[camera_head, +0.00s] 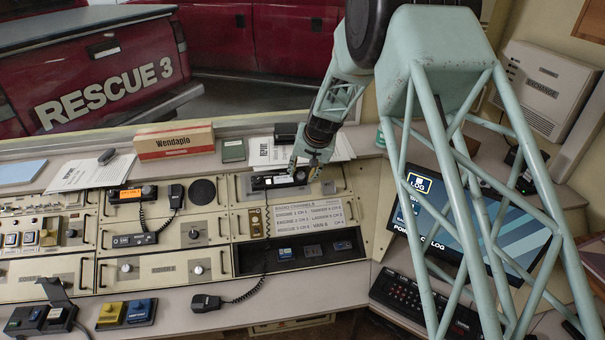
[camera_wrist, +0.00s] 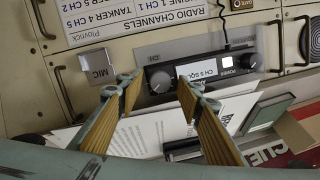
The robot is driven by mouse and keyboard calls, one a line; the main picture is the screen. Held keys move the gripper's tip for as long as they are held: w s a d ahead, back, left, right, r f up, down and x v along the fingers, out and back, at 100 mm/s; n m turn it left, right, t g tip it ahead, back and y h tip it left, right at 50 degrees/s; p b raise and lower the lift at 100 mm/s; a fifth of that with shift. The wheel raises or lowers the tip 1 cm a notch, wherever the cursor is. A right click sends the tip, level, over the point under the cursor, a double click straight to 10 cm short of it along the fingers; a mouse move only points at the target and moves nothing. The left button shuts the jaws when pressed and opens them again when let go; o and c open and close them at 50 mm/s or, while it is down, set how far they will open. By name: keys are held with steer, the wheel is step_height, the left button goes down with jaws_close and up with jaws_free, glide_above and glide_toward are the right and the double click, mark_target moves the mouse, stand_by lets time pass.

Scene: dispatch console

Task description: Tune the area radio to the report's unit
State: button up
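The area radio (camera_head: 279,180) is a dark unit in the upper right of the console. In the wrist view the radio (camera_wrist: 205,70) appears upside down, with a round knob (camera_wrist: 160,82) on the left, a small white label and a lit white square. My gripper (camera_head: 303,172) is over the radio. In the wrist view my gripper (camera_wrist: 160,86) is open, its yellow-brown fingers on either side of the knob; I cannot tell whether they touch it. The report (camera_head: 264,152) is a printed sheet behind the radio, partly hidden by my arm. The radio channels placard (camera_head: 308,217) lists units and channels.
A second radio with an orange display (camera_head: 131,195) and a handset is on the left. A Wendaplo box (camera_head: 175,141) stands behind the console. A log monitor (camera_head: 440,215) is at right, partly behind my arm. A MIC plate (camera_wrist: 97,66) is beside the radio.

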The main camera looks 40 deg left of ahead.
steer(key=shift+c, duration=0.2)
steer(key=c, duration=0.8)
steer(key=shift+f+n, duration=0.1)
steer(key=shift+n, duration=0.2)
steer(key=n+b, duration=0.2)
steer(key=shift+a+n+h, duration=0.1)
steer(key=shift+n+h, duration=0.2)
steer(key=shift+n, duration=0.1)
steer(key=shift+n+t+b, duration=0.3)
steer(key=shift+n+b, duration=0.3)
steer(key=shift+n, duration=1)
steer(key=o, duration=0.8)
